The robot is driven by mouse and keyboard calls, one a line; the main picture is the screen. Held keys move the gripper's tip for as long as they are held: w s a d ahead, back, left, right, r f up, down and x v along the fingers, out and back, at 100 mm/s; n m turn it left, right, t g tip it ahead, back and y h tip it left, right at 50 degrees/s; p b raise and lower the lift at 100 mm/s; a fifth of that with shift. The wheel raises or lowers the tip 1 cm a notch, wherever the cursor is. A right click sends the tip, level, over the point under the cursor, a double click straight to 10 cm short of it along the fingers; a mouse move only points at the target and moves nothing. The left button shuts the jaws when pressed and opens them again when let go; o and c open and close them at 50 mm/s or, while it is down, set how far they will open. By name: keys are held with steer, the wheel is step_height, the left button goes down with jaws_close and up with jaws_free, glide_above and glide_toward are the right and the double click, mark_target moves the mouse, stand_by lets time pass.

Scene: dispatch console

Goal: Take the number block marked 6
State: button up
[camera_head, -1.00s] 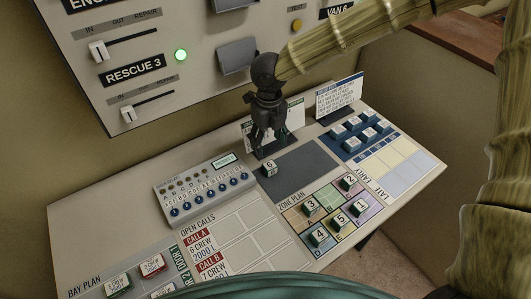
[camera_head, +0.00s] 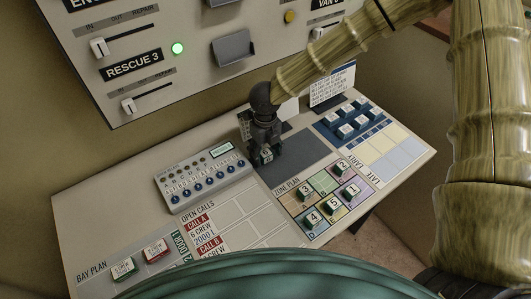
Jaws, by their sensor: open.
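The number block marked 6 (camera_head: 266,155) is a small pale cube at the left end of the dark grey mat (camera_head: 305,154) on the sloped console desk. My gripper (camera_head: 264,160) is dark, points down and is open, with its fingers low around or just behind the block. The fingers partly cover the block, and I cannot tell whether they touch it. Other number blocks marked 1 to 5 stand on the coloured zone plan (camera_head: 316,218), to the right and nearer.
A control box with blue knobs (camera_head: 204,178) stands close left of my gripper. Standing cards (camera_head: 332,88) are behind it. Blue-based blocks (camera_head: 353,118) sit at the right. Bay plan blocks (camera_head: 156,249) lie at the front left. The upright panel (camera_head: 190,45) rises behind.

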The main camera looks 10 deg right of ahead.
steer(key=shift+s+f, duration=0.2)
steer(key=shift+f, duration=0.1)
steer(key=shift+w, duration=0.1)
steer(key=c, duration=1)
